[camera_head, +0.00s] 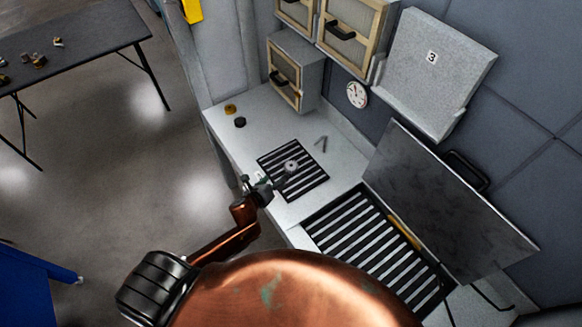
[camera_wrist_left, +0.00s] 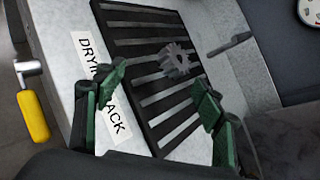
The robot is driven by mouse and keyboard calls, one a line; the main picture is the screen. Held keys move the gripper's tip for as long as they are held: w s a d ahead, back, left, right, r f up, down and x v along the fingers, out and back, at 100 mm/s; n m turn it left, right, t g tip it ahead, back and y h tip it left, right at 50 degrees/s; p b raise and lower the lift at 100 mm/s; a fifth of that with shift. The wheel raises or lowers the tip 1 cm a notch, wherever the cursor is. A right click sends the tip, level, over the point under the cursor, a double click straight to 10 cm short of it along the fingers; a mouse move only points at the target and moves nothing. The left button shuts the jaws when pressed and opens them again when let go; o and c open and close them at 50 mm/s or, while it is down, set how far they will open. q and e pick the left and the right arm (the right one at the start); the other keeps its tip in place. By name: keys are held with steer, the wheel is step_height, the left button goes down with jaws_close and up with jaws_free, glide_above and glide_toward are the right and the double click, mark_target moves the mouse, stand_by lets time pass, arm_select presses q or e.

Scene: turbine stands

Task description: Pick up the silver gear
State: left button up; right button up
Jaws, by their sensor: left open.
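The silver gear (camera_head: 291,166) lies on the black slatted drying rack (camera_head: 309,182) on the white counter. In the left wrist view the gear (camera_wrist_left: 175,60) sits on the slats of the rack (camera_wrist_left: 148,133), beyond my fingertips and between their lines. My left gripper (camera_head: 272,185) is at the rack's front left edge, close to the gear but apart from it. In the left wrist view its green-padded fingers (camera_wrist_left: 160,88) are spread wide with nothing between them. My right gripper is not in view.
A label reading partly "DRYING RACK" (camera_wrist_left: 86,56) lies beside the rack. A small grey tool (camera_head: 321,143) lies behind it. A larger slatted opening (camera_head: 352,231) with a raised lid (camera_head: 440,205) is at right. Brass and black pieces (camera_head: 239,122) stand at the counter's left.

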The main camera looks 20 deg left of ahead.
mark_target(291, 165)
arm_select(q)
steer(key=w+m, duration=0.1)
steer(key=m, duration=0.2)
steer(key=w+m+h, duration=0.1)
steer(key=m, duration=0.1)
steer(key=shift+w+d+f+t, duration=0.1)
steer(key=shift+w+d+t, duration=0.2)
steer(key=shift+w+d, duration=0.1)
steer(key=m, duration=0.1)
steer(key=m+h, duration=0.1)
steer(key=shift+w+d+f+m, duration=0.1)
steer(key=shift+w+d+m, duration=0.2)
steer(key=shift+w+m, duration=0.1)
steer(key=x, duration=0.7)
steer(key=shift+w+p, duration=0.3)
steer(key=shift+w, duration=0.1)
steer(key=shift+a, duration=0.1)
steer(key=shift+c, duration=0.6)
jaws_close()
